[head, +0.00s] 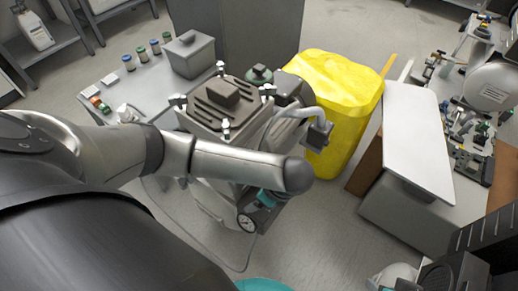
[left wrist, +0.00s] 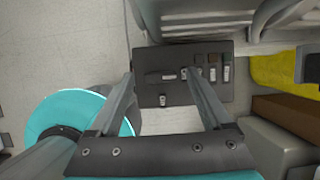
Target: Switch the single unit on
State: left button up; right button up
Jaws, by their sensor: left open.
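Contact cannot be told. In the head view it is mostly hidden behind my arm. My right gripper is not in view.
A yellow bin (head: 335,85) stands right behind the unit. A grey bench (head: 128,84) with small jars and a box (head: 188,54) is at the back left. A white-topped table (head: 418,130) and more machinery (head: 480,110) are on the right. Floor shows between them.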

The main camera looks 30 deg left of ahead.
pick_arm(q)
jog(key=shift+f, duration=0.1)
grip_shut()
dwell(0.8)
